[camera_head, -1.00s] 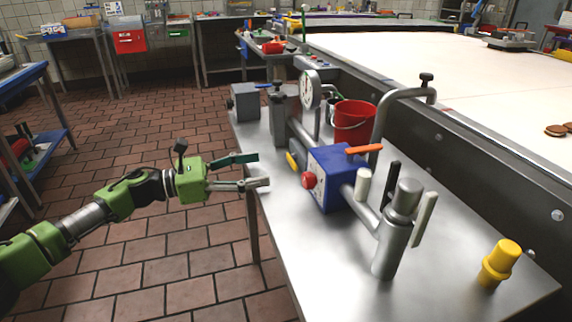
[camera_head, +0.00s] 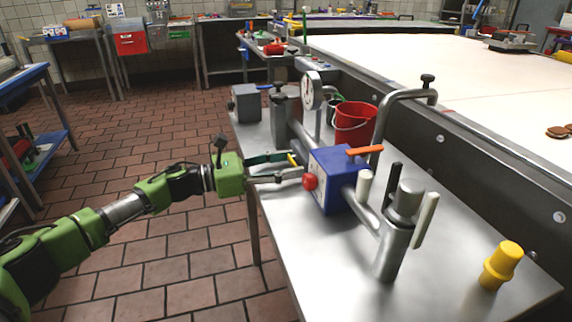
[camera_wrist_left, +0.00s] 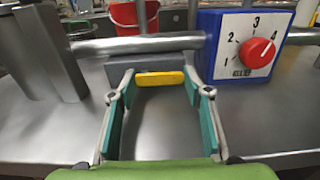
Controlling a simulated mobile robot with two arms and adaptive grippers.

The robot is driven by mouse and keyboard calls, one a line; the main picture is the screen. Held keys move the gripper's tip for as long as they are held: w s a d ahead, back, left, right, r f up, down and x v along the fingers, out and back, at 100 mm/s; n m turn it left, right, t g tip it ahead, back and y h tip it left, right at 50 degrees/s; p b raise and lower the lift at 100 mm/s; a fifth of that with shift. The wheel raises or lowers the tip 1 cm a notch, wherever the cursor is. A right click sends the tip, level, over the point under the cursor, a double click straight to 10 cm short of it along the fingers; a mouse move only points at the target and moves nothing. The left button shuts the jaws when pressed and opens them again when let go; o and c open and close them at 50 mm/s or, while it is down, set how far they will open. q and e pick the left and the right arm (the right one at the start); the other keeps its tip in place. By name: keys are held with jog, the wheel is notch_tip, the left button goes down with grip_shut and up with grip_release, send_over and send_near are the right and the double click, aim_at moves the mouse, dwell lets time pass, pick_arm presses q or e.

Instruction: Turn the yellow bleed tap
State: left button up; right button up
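The yellow bleed tap (camera_wrist_left: 160,79) is a short flat bar, lying level in the left wrist view, on a grey block (camera_wrist_left: 150,61) under a metal pipe. In the head view the tap (camera_head: 292,159) is mostly hidden behind my left gripper (camera_head: 297,165). My left gripper also shows in the left wrist view (camera_wrist_left: 160,88); its teal-padded fingers are open, one on each side of the tap. I cannot tell whether they touch it. My right gripper is not in view.
A blue box (camera_head: 331,185) with a red dial (camera_wrist_left: 257,53) stands close beside the tap. A pressure gauge (camera_head: 312,91), a red bucket (camera_head: 355,125) and a metal post (camera_head: 397,235) stand on the steel table (camera_head: 330,285). A yellow plug-like piece (camera_head: 501,266) stands at the near right.

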pick_arm(q)
jog(key=shift+r+n+p, duration=0.15)
jog(key=shift+n+p, duration=0.15)
jog(key=shift+n, duration=0.1)
jog(key=n, duration=0.1)
jog(key=n+p, duration=0.1)
jog(key=n, duration=0.1)
jog(key=shift+w+a+r+n+p, duration=0.1)
jog(key=shift+r+n+p, duration=0.2)
jog(key=shift+p, duration=0.1)
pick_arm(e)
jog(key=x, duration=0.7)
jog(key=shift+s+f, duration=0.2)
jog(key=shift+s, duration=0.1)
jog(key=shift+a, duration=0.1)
pick_arm(q)
jog(key=o, duration=1.1)
jog(key=v, duration=1.2)
jog(key=shift+f, duration=0.1)
